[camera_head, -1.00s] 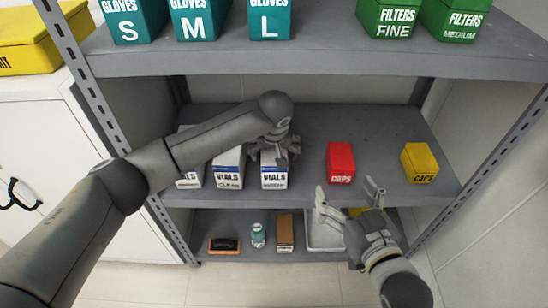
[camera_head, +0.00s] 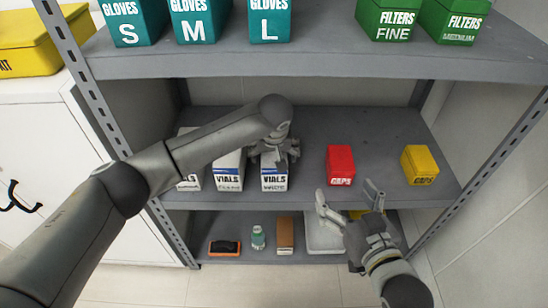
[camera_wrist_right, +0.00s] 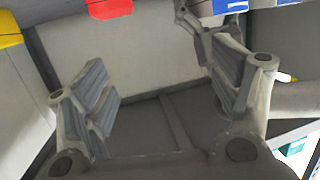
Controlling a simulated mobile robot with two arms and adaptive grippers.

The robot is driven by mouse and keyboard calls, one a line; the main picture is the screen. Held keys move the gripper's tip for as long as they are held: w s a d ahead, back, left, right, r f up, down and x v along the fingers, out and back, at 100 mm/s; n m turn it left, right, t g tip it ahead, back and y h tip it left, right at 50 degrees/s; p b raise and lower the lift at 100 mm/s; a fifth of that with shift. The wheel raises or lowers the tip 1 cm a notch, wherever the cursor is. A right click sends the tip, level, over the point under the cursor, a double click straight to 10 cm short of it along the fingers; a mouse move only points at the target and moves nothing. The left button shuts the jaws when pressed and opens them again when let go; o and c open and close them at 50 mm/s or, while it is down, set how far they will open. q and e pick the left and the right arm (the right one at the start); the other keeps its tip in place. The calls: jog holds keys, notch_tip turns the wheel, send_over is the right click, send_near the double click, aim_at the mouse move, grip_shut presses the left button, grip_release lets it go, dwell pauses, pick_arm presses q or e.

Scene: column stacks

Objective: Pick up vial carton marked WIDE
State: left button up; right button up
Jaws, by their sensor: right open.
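Three white vial cartons with blue bands stand at the left of the middle shelf. The right one (camera_head: 274,178) has blurred small print that I read only doubtfully as WIDE. The middle carton (camera_head: 228,176) and the left carton (camera_head: 189,180) are partly hidden by my left arm. My left gripper (camera_head: 275,153) is at the top of the right carton; whether its fingers grip it is unclear. My right gripper (camera_head: 347,192) is open and empty, in front of the shelf's edge, below the red box. Its spread fingers also show in the right wrist view (camera_wrist_right: 160,85).
A red caps box (camera_head: 340,165) and a yellow caps box (camera_head: 419,165) stand on the middle shelf (camera_head: 380,130), right of the vials. Below are an orange-black item (camera_head: 225,247), a small bottle (camera_head: 258,238), a brown box (camera_head: 285,234) and a pale tray (camera_head: 322,240).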

pick_arm(q)
jog(key=shift+f+p, duration=0.2)
jog(key=shift+p, duration=0.25)
pick_arm(e)
jog(key=shift+s+d+f+g+h, duration=0.15)
jog(key=shift+s+f+g, duration=0.2)
jog(key=shift+f, duration=0.3)
jog(key=shift+s+d+f+g+h, duration=0.1)
jog(key=shift+s+d+f+g, duration=0.15)
jog(key=shift+f+g, duration=0.3)
jog(key=shift+s+d+f+g+h, duration=0.15)
jog(key=shift+s+f+g, duration=0.2)
jog(key=shift+f, duration=0.4)
dwell(0.5)
pick_arm(q)
jog(key=shift+s, duration=0.1)
jog(key=c, duration=1.2)
pick_arm(e)
jog(key=shift+r, duration=0.1)
pick_arm(q)
jog(key=shift+c, duration=0.2)
